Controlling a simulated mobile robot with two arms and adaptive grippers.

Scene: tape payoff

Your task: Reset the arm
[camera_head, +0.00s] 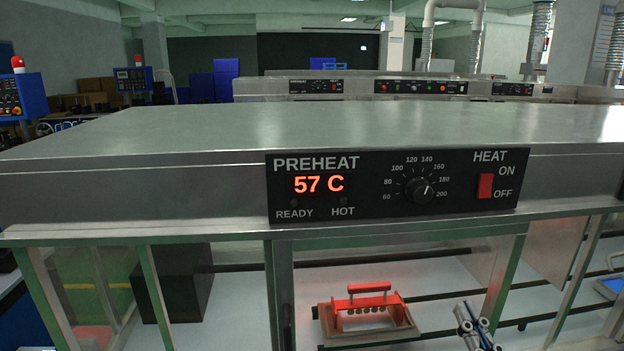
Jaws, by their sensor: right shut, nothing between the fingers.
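My right gripper (464,308) shows at the bottom edge, right of centre, with its fingers pointing up and to the left. It is shut and empty. It is to the right of a red-handled fixture (369,290) and apart from it in the picture. My left gripper is not in view. The rest of my right arm is cut off by the bottom edge.
A steel machine hood (300,130) spans the view. Its preheat panel (392,186) reads 57 C, with a dial and a red switch (485,186). Below are metal frame posts (505,275), dark rails (440,297) and a black box (176,285).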

